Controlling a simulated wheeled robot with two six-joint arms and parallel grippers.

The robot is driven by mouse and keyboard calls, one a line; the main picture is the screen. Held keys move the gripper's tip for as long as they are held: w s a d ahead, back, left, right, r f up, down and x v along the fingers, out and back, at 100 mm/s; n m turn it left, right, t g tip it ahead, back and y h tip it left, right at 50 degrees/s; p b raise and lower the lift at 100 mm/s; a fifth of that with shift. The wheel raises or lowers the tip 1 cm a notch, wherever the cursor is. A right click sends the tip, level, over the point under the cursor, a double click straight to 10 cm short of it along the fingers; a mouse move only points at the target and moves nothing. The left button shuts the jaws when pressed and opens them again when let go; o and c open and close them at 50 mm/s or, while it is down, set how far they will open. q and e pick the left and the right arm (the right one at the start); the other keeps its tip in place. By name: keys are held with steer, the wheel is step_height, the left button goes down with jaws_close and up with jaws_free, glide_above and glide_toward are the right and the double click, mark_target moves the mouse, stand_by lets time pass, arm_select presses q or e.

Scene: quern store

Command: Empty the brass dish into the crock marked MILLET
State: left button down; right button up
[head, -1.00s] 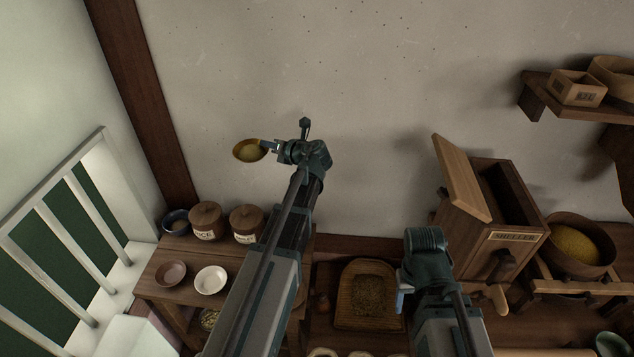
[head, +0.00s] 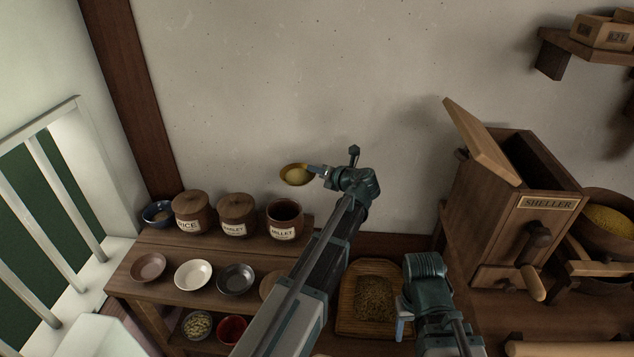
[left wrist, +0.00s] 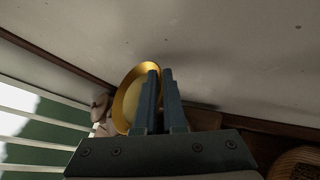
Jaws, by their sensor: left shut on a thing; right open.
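The brass dish (head: 291,179) holds something pale yellow. My left gripper (head: 319,171) is shut on its right rim and holds it in the air. The left wrist view shows the dish (left wrist: 121,108) against the fingers (left wrist: 160,90), which hide part of it. The crock marked MILLET (head: 285,232) is brown, upright and open on the wooden bench. In the head view it appears just below the dish. Its inside is dark. My right gripper (head: 402,320) is open, low over the counter; its fingers show only partly.
Left of the MILLET crock stand the lidded BARLEY crock (head: 238,217), the lidded RICE crock (head: 192,212) and a blue bowl (head: 158,214). Several small bowls line the bench front, including a white one (head: 194,275). The sheller (head: 520,215) stands at right, beyond a wooden tray (head: 348,318).

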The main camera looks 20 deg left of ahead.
arm_select(q)
steer(key=shift+d+f, duration=0.2)
steer(key=shift+f, duration=0.05)
steer(key=shift+n+t, duration=0.4)
steer(key=shift+t, duration=0.1)
step_height(320, 180, down, 5)
steer(key=b, duration=0.5)
steer(key=shift+s+f+b, duration=0.1)
steer(key=shift+f+b, duration=0.05)
steer(key=shift+b, duration=0.15)
stand_by(0.5)
